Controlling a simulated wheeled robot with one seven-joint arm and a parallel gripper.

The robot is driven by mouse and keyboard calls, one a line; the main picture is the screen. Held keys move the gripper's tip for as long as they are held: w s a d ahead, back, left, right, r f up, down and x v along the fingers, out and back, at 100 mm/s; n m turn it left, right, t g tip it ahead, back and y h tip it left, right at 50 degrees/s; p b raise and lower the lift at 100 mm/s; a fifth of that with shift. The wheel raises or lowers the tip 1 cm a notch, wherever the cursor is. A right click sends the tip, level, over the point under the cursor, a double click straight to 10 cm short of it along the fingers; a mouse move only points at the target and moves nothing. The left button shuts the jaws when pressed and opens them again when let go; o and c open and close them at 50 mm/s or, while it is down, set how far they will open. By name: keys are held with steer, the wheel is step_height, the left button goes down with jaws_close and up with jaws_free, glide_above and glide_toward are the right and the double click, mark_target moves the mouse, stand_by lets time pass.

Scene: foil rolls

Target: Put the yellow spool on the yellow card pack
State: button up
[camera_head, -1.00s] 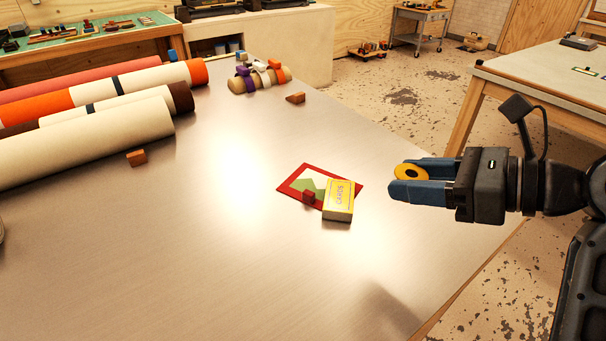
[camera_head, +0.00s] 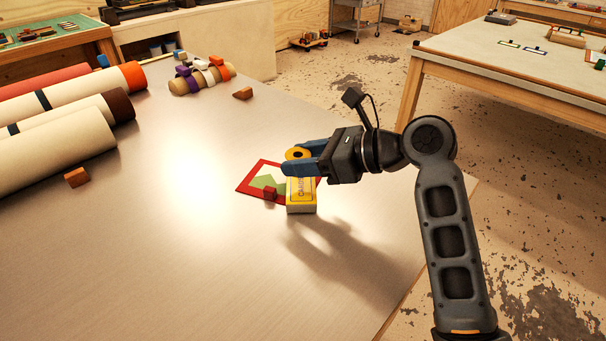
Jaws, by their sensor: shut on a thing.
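The yellow spool (camera_head: 296,153) has a dark centre hole and sits between the blue fingertips of my gripper (camera_head: 297,162). My gripper is shut on it. The yellow card pack (camera_head: 301,200) lies on the table, its far part hidden behind my gripper. In the picture, the spool and fingers overlap the far end of the pack. A shadow of my gripper falls to the right of the pack, so the spool seems held above the table. I cannot tell the exact height over the pack.
Wooden wedges (camera_head: 77,177) (camera_head: 243,93) stand apart. Large rolls (camera_head: 60,143) fill the left. The front of the table (camera_head: 200,270) is clear.

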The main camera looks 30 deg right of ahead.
mark_target(303, 187)
step_height(303, 187, down, 4)
steer(key=shift+r, duration=0.1)
steer(key=o, duration=1.1)
steer(key=shift+s+d+r, duration=0.15)
steer(key=shift+s+d, duration=0.1)
steer(key=v, duration=1.1)
steer(key=shift+s+d, duration=0.1)
steer(key=shift+s, duration=0.05)
